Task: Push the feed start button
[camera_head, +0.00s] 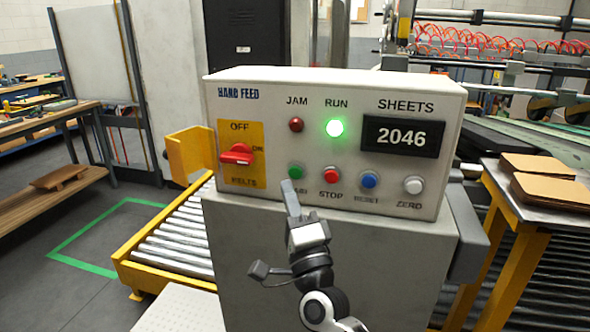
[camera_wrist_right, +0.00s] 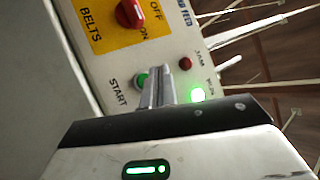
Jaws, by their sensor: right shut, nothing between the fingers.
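The white HAND FEED control box (camera_head: 345,95) faces me. Its green start button (camera_head: 295,172) is at the lower left of the button row, and its START label is partly covered by my gripper in the head view. My right gripper (camera_head: 289,187) is shut and empty, with its fingertips just below and in front of the green button. In the right wrist view, the tips of my right gripper (camera_wrist_right: 158,72) are beside the green button (camera_wrist_right: 141,80), which they partly cover. I cannot tell whether they touch it. My left gripper is not in view.
Next to the green button are the red STOP (camera_head: 331,174), blue RESET (camera_head: 369,179) and white ZERO (camera_head: 413,185) buttons. The RUN lamp (camera_head: 334,128) glows green and the display (camera_head: 402,137) reads 2046. A red BELTS knob (camera_head: 237,154) is at left. A roller conveyor (camera_head: 178,240) lies left.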

